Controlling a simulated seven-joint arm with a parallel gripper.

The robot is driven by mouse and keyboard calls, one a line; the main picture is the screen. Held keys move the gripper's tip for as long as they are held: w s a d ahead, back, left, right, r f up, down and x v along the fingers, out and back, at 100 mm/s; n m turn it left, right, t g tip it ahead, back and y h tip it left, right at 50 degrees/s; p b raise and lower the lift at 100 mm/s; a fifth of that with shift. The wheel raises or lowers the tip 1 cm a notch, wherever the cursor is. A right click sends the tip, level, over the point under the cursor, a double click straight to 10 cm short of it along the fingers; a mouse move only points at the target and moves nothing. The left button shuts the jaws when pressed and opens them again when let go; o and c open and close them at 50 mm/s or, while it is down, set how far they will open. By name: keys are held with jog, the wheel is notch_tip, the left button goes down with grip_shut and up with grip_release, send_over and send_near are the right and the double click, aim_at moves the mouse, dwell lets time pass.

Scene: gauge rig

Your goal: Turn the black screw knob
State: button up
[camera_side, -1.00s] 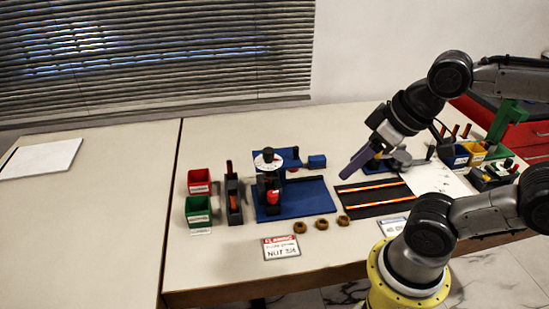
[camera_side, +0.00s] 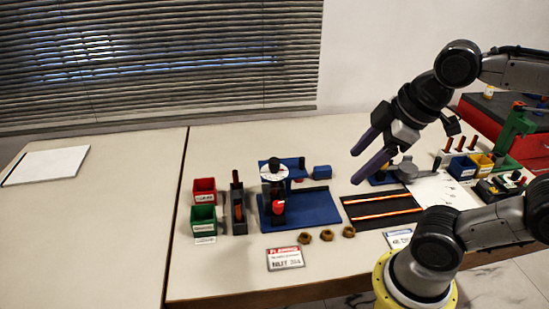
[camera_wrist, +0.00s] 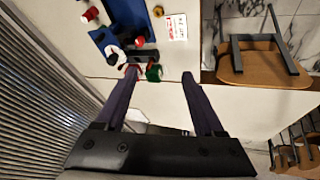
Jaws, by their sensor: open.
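The gauge rig stands on a blue base plate (camera_side: 315,209), with a white round gauge face (camera_side: 273,174) and a red part (camera_side: 278,207) below it. The black knob (camera_side: 274,161) sits at the top of the rig. My gripper (camera_side: 354,167) is open and empty, in the air to the right of the rig, well apart from the knob. In the wrist view, my gripper's (camera_wrist: 160,73) fingers are spread over the table. The rig's white face (camera_wrist: 118,57) shows there beyond the left finger, with a dark part beside it that I cannot clearly identify.
Red (camera_side: 204,190) and green (camera_side: 203,217) bins and a dark holder (camera_side: 237,208) stand left of the rig. Several brown nuts (camera_side: 326,235) and a sign (camera_side: 285,258) lie in front. A black striped mat (camera_side: 382,207) lies to the right. The left table is mostly clear.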

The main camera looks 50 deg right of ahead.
jog(key=w+d+r+n+g, duration=0.1)
jog(key=w+r+n, duration=0.5)
jog(key=w+n, duration=0.1)
jog(key=n+g, duration=0.4)
jog(key=n, duration=0.1)
send_over(274, 160)
notch_tip(274, 160, down, 8)
notch_tip(274, 160, down, 14)
jog(key=shift+d, duration=0.1)
grip_shut()
